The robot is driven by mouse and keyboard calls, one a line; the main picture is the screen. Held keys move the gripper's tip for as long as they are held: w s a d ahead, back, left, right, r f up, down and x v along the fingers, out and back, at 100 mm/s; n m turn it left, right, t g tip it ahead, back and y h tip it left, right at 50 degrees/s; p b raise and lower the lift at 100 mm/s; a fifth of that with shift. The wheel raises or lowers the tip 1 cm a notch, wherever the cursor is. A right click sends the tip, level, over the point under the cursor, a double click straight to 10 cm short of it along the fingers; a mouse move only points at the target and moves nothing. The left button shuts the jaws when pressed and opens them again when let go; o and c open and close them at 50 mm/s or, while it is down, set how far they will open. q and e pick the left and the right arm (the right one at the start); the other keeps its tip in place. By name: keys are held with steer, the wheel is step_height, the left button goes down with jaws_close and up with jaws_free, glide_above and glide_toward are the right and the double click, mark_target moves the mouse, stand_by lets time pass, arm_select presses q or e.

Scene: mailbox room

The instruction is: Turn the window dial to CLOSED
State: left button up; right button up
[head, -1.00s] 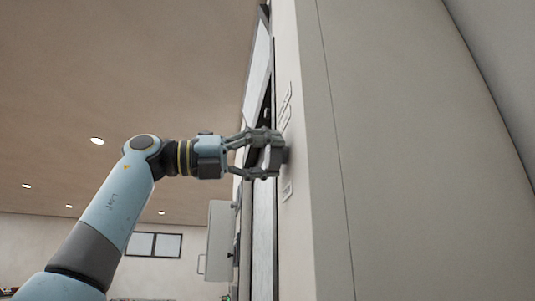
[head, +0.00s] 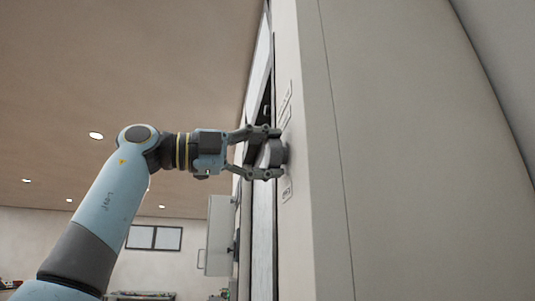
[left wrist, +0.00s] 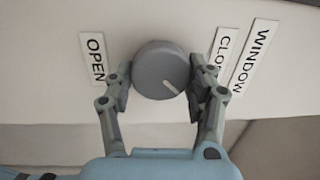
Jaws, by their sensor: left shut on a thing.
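The window dial is a round grey knob (left wrist: 154,60) on the pale wall panel. It also shows side-on in the head view (head: 276,152). Its white pointer mark is toward the lower right in the left wrist view. The OPEN label (left wrist: 95,58) is left of the dial; the CLOSED label (left wrist: 221,48) is right of it, partly covered by a finger. The WINDOW label (left wrist: 255,55) is farther right. My left gripper (head: 268,153) is shut on the dial, one finger on either side, also in the left wrist view (left wrist: 157,90). My right gripper is not in view.
The tall pale panel (head: 380,150) fills the right side of the head view. A grey box with a handle (head: 219,235) stands out behind the arm, low in the picture. The space left of my arm looks open.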

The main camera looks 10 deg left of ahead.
arm_select(q)
steer(key=n, duration=0.5)
steer(key=shift+r, duration=0.15)
steer(key=shift+n+y, duration=0.4)
steer(key=shift+n, duration=1.6)
steer(key=o, duration=1.2)
steer(key=shift+w, duration=0.1)
steer(key=shift+c, duration=0.2)
steer(key=shift+a, duration=0.1)
steer(key=v, duration=1.2)
